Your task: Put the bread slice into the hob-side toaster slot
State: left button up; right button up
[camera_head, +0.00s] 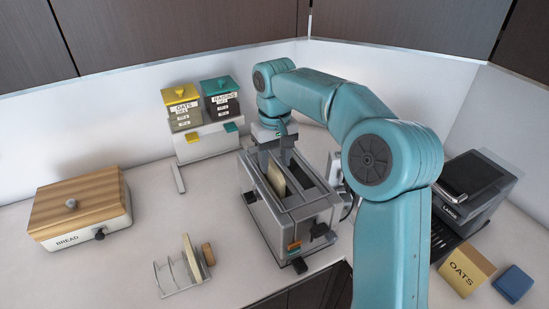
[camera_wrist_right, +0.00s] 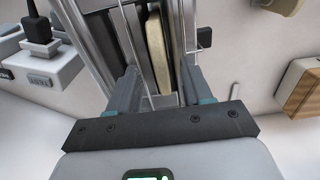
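The steel toaster (camera_head: 312,212) stands mid-counter with two long slots. A bread slice (camera_head: 276,180) stands upright in its left slot in the head view, its top edge showing above the slot. The other slot looks empty. In the wrist view the slice (camera_wrist_right: 155,50) lies ahead between my fingers, with a gap on each side. My right gripper (camera_head: 275,155) points down over the far end of the toaster; its fingers (camera_wrist_right: 158,88) are apart and do not appear to grip the slice. My left gripper is not in view. I cannot make out a hob.
A wire rack (camera_head: 168,277) with a slice (camera_head: 191,258) stands at front left. A bread bin (camera_head: 85,210) is at left, and oats and raisins canisters (camera_head: 182,108) stand behind. A black machine (camera_head: 470,190), an oats box (camera_head: 466,271) and a blue block (camera_head: 513,283) are at right.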

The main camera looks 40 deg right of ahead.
jog(key=shift+a, duration=0.1)
jog(key=shift+w+r, duration=0.1)
jog(key=shift+r, duration=0.1)
notch_tip(320, 180, up, 16)
jog(key=p, duration=0.4)
jog(key=shift+s+f, duration=0.1)
jog(key=shift+s, duration=0.1)
dwell(0.4)
